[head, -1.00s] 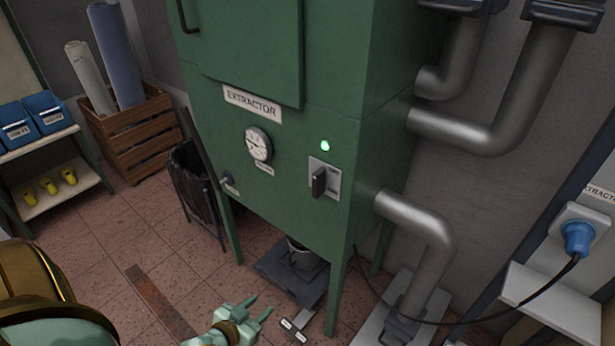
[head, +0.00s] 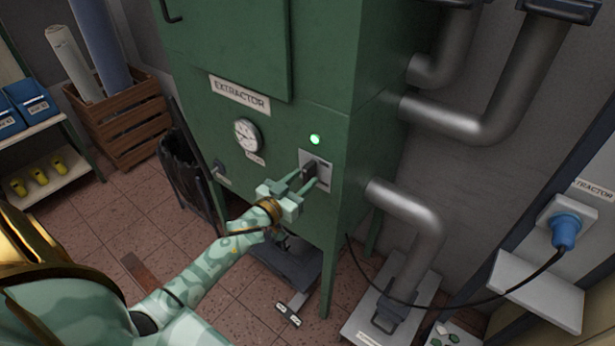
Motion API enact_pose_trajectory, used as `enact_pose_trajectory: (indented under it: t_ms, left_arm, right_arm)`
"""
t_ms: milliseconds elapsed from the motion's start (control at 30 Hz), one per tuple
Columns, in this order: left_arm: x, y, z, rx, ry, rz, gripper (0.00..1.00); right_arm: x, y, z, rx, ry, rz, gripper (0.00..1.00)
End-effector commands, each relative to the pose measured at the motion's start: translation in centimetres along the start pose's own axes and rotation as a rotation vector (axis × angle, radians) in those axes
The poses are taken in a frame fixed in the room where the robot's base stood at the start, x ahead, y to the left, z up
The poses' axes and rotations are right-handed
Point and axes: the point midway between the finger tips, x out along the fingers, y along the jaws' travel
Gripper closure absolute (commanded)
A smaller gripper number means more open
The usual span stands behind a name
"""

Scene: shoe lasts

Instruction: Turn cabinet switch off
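The green extractor cabinet (head: 275,205) stands in the middle of the head view, with an "EXTRACTOR" label on its front. Its switch, a dark handle (head: 313,171) on a pale plate (head: 326,179), sits low on the front near the right edge. A green lamp (head: 315,139) above it is lit. My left gripper (head: 303,180) is at the switch, with its two fingers apart, one on each side of the dark handle. I cannot tell whether the fingers touch it. The gripper partly covers the plate's lower left. My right gripper is not in view.
A round gauge (head: 247,135) is left of the switch. Metal pipes (head: 412,212) run along the cabinet's right side. A blue plug (head: 565,231) with a black cable is at the right wall. A wooden crate (head: 122,125) and a black bin (head: 185,175) stand at the left.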

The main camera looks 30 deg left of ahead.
Motion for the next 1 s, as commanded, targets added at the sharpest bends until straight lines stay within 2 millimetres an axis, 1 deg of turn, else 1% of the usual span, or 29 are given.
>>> enact_pose_trajectory:
  t_ms: [33,100,200,300,500,533,567,600,667,1000]
  left_arm:
    - [0.9,0.0,0.1,0.001,0.001,0.001,0.62]
    - [1.7,0.0,0.1,0.0,0.0,0.001,0.62]
    - [2.4,0.0,0.1,0.0,-0.001,0.0,0.62]
    - [2.7,0.0,0.0,0.0,0.0,0.001,0.62]
    - [2.8,0.0,0.0,0.0,0.0,0.001,0.62]
    - [2.8,0.0,0.0,0.0,0.0,0.001,0.65]
    - [2.7,0.0,0.0,0.0,0.0,0.001,0.73]
    - [2.7,0.0,0.0,0.0,0.0,0.001,0.84]
    - [2.7,0.0,0.0,0.0,0.0,0.001,1.0]
    - [2.7,0.1,0.0,0.022,-0.001,0.001,1.0]
  right_arm:
    - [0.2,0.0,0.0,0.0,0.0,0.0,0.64]
    - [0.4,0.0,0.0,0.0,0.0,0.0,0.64]
    - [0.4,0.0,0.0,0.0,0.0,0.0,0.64]
    - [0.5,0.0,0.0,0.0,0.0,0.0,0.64]
    - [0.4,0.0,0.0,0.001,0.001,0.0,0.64]
    - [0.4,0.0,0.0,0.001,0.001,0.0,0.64]
    - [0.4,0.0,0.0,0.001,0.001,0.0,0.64]
    - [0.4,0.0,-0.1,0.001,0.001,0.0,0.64]
    - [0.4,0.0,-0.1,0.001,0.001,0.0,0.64]
    - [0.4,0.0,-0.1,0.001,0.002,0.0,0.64]
